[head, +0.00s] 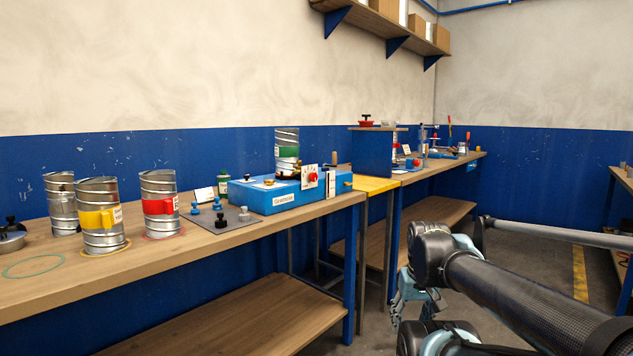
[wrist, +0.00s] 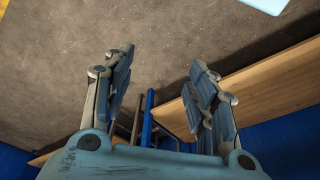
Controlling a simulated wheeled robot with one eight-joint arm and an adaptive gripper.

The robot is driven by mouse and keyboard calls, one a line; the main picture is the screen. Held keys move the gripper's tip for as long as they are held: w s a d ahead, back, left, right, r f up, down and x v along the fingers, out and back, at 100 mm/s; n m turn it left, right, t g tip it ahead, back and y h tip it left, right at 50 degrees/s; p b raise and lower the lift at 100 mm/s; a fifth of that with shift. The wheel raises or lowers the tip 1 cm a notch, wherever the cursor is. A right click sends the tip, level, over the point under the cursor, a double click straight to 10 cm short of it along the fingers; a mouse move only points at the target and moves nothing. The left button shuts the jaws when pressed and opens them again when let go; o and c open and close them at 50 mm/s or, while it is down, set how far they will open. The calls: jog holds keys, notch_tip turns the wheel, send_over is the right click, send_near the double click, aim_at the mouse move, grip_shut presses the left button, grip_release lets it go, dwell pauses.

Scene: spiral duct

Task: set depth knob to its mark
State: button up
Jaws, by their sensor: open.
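A blue machine box (head: 275,194) with a small label stands at the right end of the near bench. A red knob (head: 312,177) sits on a white dial plate (head: 306,184) on its front; the plate's marks are too small to read, and I cannot tell whether this is the depth knob. My gripper (head: 402,298) hangs low beyond the bench's right end, well away from the knob. In the wrist view my gripper (wrist: 160,68) is open with nothing between its fingers. The knob does not show there.
On the wooden bench (head: 190,258) stand metal duct pieces with yellow (head: 101,217) and red (head: 160,205) bands. A grey mat (head: 222,220) holds blue knobs. Open floor (head: 520,275) is beside my arm.

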jog(key=w+a+r+n+t+y, duration=0.1)
jog(key=w+a+r+n+y, duration=0.35)
jog(key=w+a+r, duration=0.4)
jog(key=n+t+y, duration=0.6)
jog(key=t+y, duration=0.2)
jog(key=y, duration=0.2)
send_near(315, 177)
jog(key=shift+h, duration=0.25)
jog(key=x, duration=0.9)
jog(key=shift+a+r, duration=0.15)
jog(key=c, duration=1.1)
jog(key=shift+o, duration=0.2)
jog(key=shift+d, duration=0.25)
jog(key=shift+a, duration=0.15)
